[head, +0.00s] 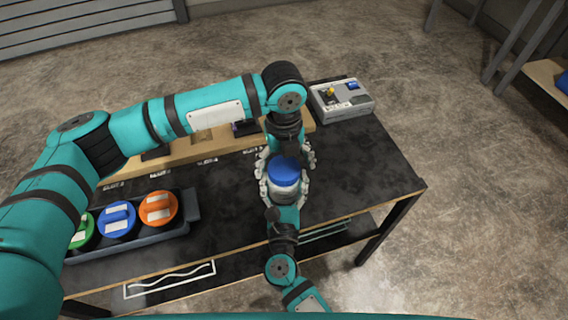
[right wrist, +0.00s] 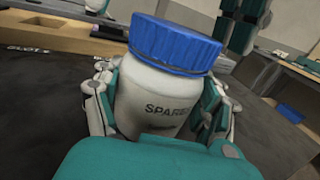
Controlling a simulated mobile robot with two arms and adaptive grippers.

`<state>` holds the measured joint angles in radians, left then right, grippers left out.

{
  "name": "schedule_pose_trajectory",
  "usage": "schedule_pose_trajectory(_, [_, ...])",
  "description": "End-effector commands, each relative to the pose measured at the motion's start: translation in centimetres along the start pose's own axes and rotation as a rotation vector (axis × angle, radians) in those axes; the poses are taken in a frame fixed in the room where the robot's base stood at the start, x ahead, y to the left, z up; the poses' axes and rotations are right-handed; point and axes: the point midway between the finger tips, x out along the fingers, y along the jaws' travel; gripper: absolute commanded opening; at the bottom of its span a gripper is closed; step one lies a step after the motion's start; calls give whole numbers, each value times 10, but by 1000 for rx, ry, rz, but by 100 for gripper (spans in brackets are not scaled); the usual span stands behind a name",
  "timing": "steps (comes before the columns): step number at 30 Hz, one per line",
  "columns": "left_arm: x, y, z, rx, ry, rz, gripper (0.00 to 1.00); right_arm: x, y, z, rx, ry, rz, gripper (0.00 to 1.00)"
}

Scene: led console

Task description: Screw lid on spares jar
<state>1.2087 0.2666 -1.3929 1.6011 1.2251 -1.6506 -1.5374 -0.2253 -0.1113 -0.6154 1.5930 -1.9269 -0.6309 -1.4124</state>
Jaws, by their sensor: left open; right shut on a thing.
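The white spares jar (head: 285,188) stands upright near the table's front edge, and its "SPARE" lettering shows in the right wrist view (right wrist: 155,92). The ribbed blue lid (head: 284,171) sits on its mouth, also seen in the right wrist view (right wrist: 175,45). I cannot tell how tightly it is threaded. My right gripper (head: 283,190) comes from the front and is shut around the jar's body, with fingers on both sides. My left gripper (head: 286,158) is open just beyond the lid, its fingers spread to either side and apart from the lid in the right wrist view.
A tray (head: 193,207) with green, blue and orange round-topped items stands at the table's left. A wooden rack (head: 205,142) runs along the back. A grey control box (head: 342,100) sits at the far right corner. The black tabletop (head: 365,175) right of the jar is clear.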

Motion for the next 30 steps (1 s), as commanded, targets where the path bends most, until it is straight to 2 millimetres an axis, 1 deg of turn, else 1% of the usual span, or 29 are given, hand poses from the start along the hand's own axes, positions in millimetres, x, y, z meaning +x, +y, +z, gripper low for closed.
schedule_pose_trajectory(9, [-65, 0, 1, 1, -3, -2, 93, 0, 0, -1, -1, 1, 0, 0])
schedule_pose_trajectory(12, [-84, 0, 0, 1, -3, -2, 93, 0, 0, -1, -1, 1, 0, 0])
schedule_pose_trajectory(15, [-98, 0, 1, 0, -2, -1, 93, 0, 0, -1, -1, 1, 0, 0])
schedule_pose_trajectory(18, [-107, 0, 0, 1, -1, -1, 93, 0, 0, -1, -1, 1, 0, 0])
schedule_pose_trajectory(21, [-111, 0, 0, 1, 0, 1, 93, 0, 0, -1, -1, 1, 0, 0])
schedule_pose_trajectory(29, [-112, 0, 0, 1, 0, 1, 93, 0, 0, -1, -1, 1, 0, 0])
schedule_pose_trajectory(30, [-112, 0, 0, 1, 0, 1, 93, 0, 0, -1, -1, 1, 0, 78])
